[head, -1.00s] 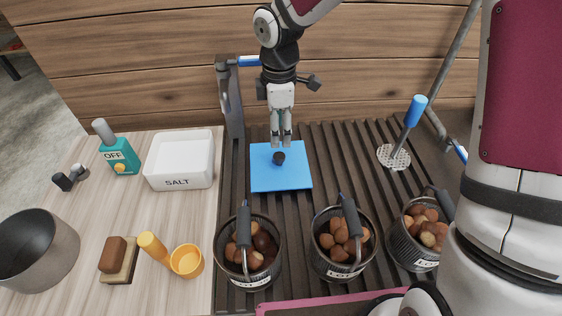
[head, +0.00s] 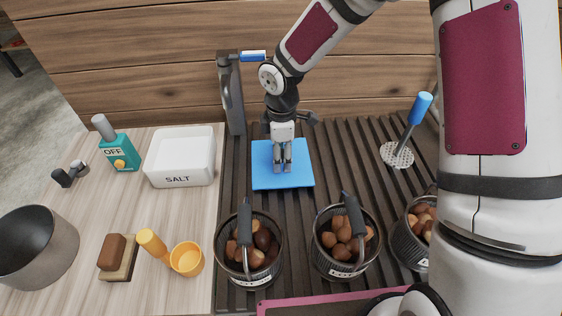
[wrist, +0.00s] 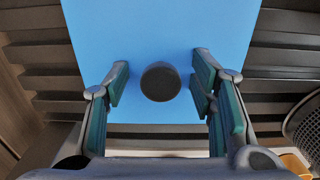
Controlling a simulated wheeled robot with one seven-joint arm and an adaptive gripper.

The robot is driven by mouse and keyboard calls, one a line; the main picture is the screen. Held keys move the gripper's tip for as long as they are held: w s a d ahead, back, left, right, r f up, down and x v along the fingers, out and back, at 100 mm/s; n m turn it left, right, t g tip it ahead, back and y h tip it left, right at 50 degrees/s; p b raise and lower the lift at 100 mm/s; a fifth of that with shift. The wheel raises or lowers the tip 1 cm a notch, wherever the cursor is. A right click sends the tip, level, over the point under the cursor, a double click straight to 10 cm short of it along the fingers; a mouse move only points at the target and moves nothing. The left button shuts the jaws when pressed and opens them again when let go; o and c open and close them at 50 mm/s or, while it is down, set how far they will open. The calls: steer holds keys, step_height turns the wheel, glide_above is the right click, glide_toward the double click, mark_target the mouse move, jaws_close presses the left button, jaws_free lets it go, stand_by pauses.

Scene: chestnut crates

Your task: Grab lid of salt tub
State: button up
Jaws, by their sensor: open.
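The salt tub (head: 180,168) is a white box marked SALT on the wooden counter at left. A flat blue square lid (head: 300,180) with a dark round knob lies on the dark slatted surface to the right of the tub. My gripper (head: 283,170) is over the lid, pointing down, and hides the knob in the head view. In the wrist view the knob (wrist: 160,81) shows between the two open fingers of my gripper (wrist: 160,76), with a gap on each side. The blue lid (wrist: 160,25) fills the middle of that view. Contact with the knob cannot be seen.
Wire baskets of chestnuts (head: 255,278) stand in front of the lid. A grey post (head: 231,95) rises behind its left edge. A blue-handled skimmer (head: 397,154) is at right.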

jaws_close()
steer(key=shift+r, duration=0.15)
